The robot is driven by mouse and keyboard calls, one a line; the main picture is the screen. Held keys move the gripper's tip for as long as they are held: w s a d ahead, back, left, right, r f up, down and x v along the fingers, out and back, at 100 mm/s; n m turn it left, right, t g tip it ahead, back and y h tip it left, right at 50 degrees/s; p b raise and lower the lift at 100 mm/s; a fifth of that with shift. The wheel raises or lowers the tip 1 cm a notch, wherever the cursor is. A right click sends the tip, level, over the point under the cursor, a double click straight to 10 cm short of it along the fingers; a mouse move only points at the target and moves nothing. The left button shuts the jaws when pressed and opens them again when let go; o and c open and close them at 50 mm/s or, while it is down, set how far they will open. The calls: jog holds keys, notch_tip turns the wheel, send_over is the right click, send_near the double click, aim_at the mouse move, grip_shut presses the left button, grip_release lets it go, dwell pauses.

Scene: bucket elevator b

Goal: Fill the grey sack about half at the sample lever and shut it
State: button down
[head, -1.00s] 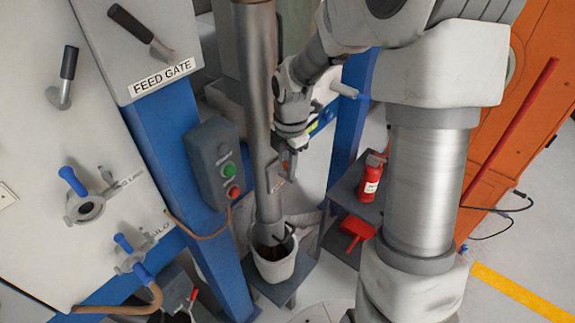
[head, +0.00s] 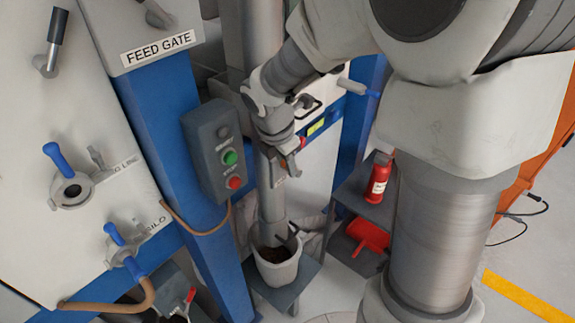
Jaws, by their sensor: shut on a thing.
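The grey sack (head: 278,273) stands open-topped on a low dark stand beneath the grey down pipe (head: 270,205). It looks pale, and brown grainy material shows inside its mouth. The pipe's end and a dark handle-like part hide some of the opening, so the exact fill level is hard to tell. My gripper (head: 287,166) is beside the pipe, well above the sack. It is shut on the small sample lever (head: 292,172) at the pipe's side. The lever is mostly hidden by the fingers, and its position is unclear.
A control box (head: 213,150) with green and red buttons is left of the pipe. A red extinguisher (head: 378,180) and a red scoop (head: 367,236) are on the shelves (head: 350,200) at right. Blue-handled valves (head: 70,188) are at far left.

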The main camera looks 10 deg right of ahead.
jog(key=c, duration=0.8)
grip_release()
jog(key=shift+o, duration=0.2)
jog(key=p+v, duration=0.2)
jog(key=v, duration=1.5)
jog(key=shift+r, duration=0.15)
jog(key=shift+s+a, duration=0.1)
jog(key=s+d+m+t+y, duration=0.1)
jog(key=s+d+m, duration=0.1)
jog(key=s+m, duration=0.5)
jog(key=s+d+f+m+t+y, duration=0.1)
jog(key=s+m, duration=0.7)
jog(key=m, duration=0.8)
jog(key=shift+d+f+t, duration=0.35)
jog(key=shift+d+t, duration=0.15)
jog(key=shift+d, duration=0.5)
